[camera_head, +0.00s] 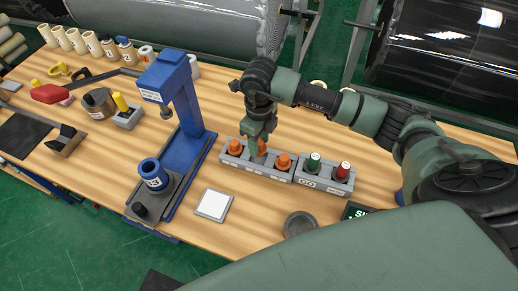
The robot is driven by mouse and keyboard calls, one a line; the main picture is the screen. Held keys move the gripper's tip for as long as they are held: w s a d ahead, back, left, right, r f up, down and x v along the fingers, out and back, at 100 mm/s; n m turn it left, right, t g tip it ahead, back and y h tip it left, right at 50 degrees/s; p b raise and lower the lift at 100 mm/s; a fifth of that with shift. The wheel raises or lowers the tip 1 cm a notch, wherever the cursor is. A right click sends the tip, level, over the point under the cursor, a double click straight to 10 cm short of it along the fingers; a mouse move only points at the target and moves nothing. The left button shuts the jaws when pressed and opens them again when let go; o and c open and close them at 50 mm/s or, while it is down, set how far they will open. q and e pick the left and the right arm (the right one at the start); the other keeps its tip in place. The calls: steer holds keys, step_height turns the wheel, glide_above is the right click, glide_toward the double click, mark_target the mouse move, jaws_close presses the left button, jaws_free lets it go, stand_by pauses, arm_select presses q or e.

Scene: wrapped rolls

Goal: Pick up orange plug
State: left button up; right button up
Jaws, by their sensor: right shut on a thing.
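Several orange plugs stand in a grey holder block (253,170) on the wooden table. One orange plug (235,147) is at the left end and another orange plug (284,161) is at the right. My right gripper (257,153) points down over the middle of the block, between these two. It is shut on a middle orange plug (262,147), which is largely hidden by the fingers. I cannot tell whether that plug still sits in its hole. My left gripper is not in view.
A grey block with a green-topped and a red-topped item (343,172) adjoins the holder on the right. A blue press stand (185,105) rises to the left. A white square pad (214,205) and a round grey disc (299,223) lie in front. Bare table lies between them.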

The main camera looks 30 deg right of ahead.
step_height(320, 180, up, 16)
steer(key=b, duration=0.2)
steer(key=shift+r+b, duration=0.15)
steer(key=shift+b, duration=0.25)
